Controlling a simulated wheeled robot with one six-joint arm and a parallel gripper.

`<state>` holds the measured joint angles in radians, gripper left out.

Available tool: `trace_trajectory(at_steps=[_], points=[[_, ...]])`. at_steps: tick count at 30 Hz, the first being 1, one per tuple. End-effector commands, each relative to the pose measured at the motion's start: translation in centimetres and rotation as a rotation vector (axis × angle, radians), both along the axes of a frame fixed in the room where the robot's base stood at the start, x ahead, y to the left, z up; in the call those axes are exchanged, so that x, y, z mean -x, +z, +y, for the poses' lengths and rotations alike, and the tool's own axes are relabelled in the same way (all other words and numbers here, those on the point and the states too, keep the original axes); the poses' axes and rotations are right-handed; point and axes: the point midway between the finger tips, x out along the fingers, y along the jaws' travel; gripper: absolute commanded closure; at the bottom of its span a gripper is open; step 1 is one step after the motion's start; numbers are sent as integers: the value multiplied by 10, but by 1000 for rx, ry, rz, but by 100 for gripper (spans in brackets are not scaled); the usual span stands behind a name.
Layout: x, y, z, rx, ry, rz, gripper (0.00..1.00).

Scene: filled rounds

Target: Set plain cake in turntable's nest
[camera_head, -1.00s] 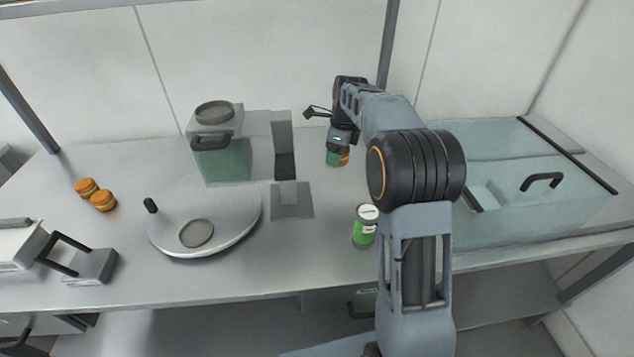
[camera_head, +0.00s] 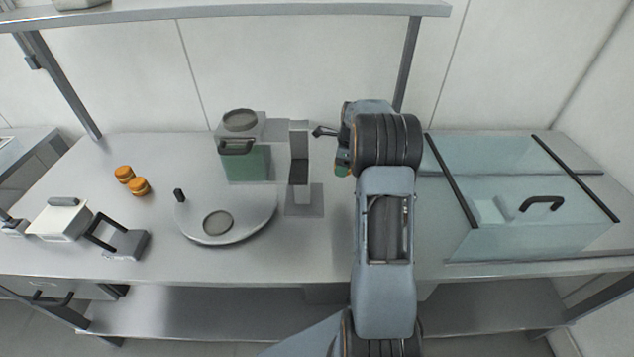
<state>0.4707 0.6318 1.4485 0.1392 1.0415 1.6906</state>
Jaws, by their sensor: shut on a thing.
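The turntable (camera_head: 250,229) is a pale round disc at the middle left of the bench, with a black knob on its left rim. Its nest (camera_head: 217,222) is a grey circle near the front of the disc and looks empty. My gripper (camera_head: 342,167) is right of the turntable, mostly hidden behind my arm. A sliver of green and orange shows at its fingers; it is shut on an orange-brown round, whose shape is largely hidden. I cannot tell from this view whether that round is the plain cake.
Two orange-brown filled rounds (camera_head: 131,180) lie at the left. A dispenser with a green tank (camera_head: 246,163) stands behind the turntable. A glass case (camera_head: 540,225) fills the right. A white-topped box (camera_head: 60,222) and a grey handled block (camera_head: 126,244) stand front left. A shelf (camera_head: 230,12) runs above.

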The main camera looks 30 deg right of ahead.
Motion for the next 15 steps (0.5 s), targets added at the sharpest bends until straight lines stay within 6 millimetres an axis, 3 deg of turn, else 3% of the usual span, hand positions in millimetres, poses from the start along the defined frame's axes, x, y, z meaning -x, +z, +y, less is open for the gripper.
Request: trace_trajectory(at_steps=[9, 15], points=[[2, -48, -3, -1, 14, 3, 45], [2, -58, -2, -1, 15, 2, 45]])
